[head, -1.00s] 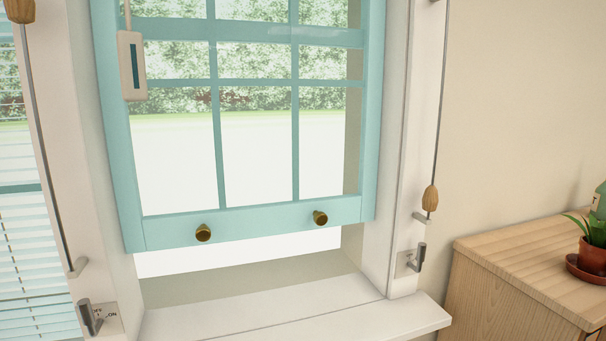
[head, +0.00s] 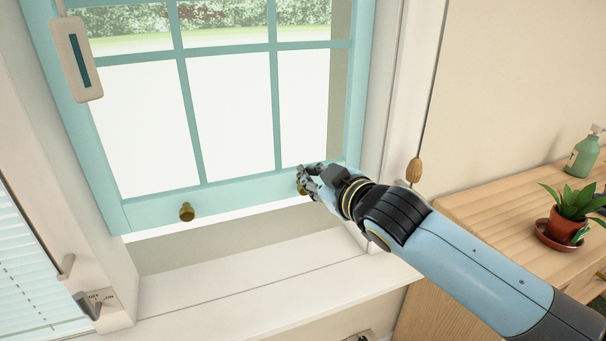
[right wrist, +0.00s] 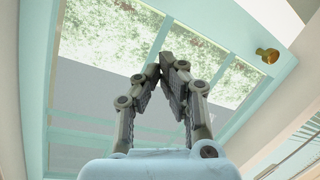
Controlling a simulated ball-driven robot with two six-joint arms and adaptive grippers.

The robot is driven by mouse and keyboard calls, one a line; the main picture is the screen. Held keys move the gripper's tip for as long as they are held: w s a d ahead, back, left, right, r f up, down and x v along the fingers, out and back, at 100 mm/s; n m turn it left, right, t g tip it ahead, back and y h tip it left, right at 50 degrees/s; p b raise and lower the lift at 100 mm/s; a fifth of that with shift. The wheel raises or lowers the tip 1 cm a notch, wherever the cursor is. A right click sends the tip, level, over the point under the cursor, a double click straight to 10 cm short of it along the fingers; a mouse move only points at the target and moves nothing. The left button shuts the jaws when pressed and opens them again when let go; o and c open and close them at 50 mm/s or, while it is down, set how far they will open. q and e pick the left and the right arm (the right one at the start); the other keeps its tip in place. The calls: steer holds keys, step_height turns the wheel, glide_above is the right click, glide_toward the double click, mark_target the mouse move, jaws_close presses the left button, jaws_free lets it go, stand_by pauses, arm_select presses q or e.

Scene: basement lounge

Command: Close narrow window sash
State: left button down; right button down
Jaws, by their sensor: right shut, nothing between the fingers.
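The teal window sash (head: 190,120) is partly raised, with a gap between its bottom rail and the white sill (head: 230,285). The sash also fills much of the right wrist view (right wrist: 40,105). A brass knob (head: 187,212) sits on the left of the rail. A second brass knob (head: 301,188) on the right is mostly hidden by my right gripper (head: 307,178). The gripper is shut and empty, at the rail by that knob; contact cannot be told. In the right wrist view its fingertips (right wrist: 167,68) meet, and a brass knob (right wrist: 268,55) shows apart from them. My left gripper is out of view.
A wooden cabinet (head: 480,210) stands at the right with a potted plant (head: 568,215) and a green bottle (head: 584,150). A wooden cord pull (head: 414,170) hangs beside the frame. Blinds (head: 30,270) are at the left. The sill is clear.

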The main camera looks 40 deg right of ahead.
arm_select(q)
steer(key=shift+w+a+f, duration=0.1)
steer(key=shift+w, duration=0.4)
arm_select(e)
steer(key=w+d+f, duration=0.2)
steer(key=w+f, duration=0.3)
steer(key=w, duration=0.1)
steer(key=shift+w+d, duration=0.25)
steer(key=shift+w, duration=0.1)
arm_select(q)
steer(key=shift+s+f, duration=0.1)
arm_select(e)
steer(key=shift+f, duration=0.15)
